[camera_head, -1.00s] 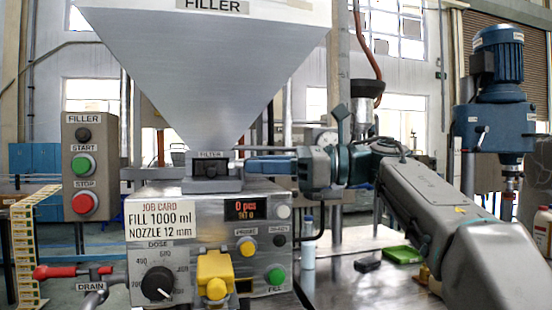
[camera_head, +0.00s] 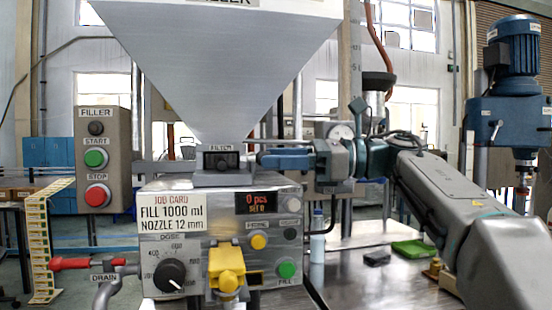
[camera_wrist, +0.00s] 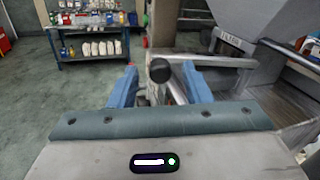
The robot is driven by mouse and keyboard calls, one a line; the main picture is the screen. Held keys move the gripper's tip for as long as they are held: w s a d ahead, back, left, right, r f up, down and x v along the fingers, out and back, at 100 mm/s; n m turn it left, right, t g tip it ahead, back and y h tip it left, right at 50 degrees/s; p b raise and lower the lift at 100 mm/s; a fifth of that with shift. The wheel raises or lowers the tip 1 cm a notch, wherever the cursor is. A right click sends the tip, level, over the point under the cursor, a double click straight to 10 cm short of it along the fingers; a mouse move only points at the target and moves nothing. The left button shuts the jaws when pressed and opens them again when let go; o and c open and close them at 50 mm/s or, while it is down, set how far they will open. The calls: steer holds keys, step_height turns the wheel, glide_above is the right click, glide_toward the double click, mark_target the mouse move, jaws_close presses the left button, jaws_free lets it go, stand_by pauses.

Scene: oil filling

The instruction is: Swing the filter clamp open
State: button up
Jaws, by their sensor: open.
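The filter housing (camera_head: 222,160), a dark block labelled FILTER, sits under the steel hopper (camera_head: 220,70) in the head view. My gripper (camera_head: 262,159) is just to its right, with blue fingers pointing left at it. In the wrist view my gripper (camera_wrist: 158,85) is open. A black ball knob (camera_wrist: 159,70) on a metal rod shows between the blue fingers; I cannot tell whether they touch it. The clamp's shape is mostly hidden in the head view.
The filler's front panel (camera_head: 220,208) carries a dose dial, buttons and a yellow nozzle part (camera_head: 226,265). A red-handled drain valve (camera_head: 85,263) sticks out at left. A START/STOP box (camera_head: 103,160) stands at upper left. A green tray (camera_head: 411,248) lies on the bench at right.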

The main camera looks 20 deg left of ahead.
steer(key=v, duration=1.3)
steer(key=shift+p, duration=0.3)
